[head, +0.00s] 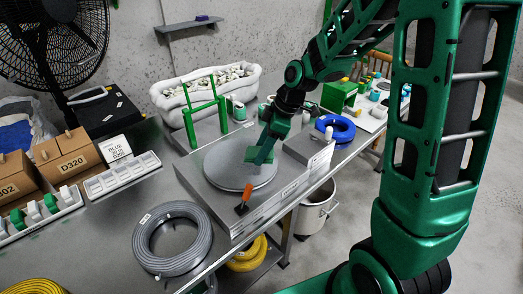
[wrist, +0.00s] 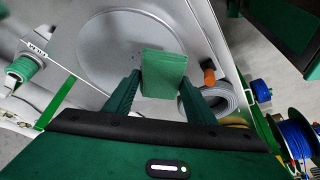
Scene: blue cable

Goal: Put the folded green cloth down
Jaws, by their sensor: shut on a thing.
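The folded green cloth (wrist: 164,72) is a flat green rectangle standing up between the two fingers of my gripper (wrist: 162,90) in the wrist view. My gripper is shut on it. In the head view my gripper (head: 269,146) points down over the round grey plate (head: 222,172), with the cloth (head: 259,155) at its tip. The plate also shows in the wrist view (wrist: 105,50), behind the cloth. I cannot tell whether the cloth's lower edge touches the plate.
A grey cable coil (head: 172,238) lies front left. A green frame (head: 204,113) stands behind the plate. A blue cable coil (head: 335,128) lies to the right. Boxes (head: 66,157) and a white tray (head: 120,174) are at left.

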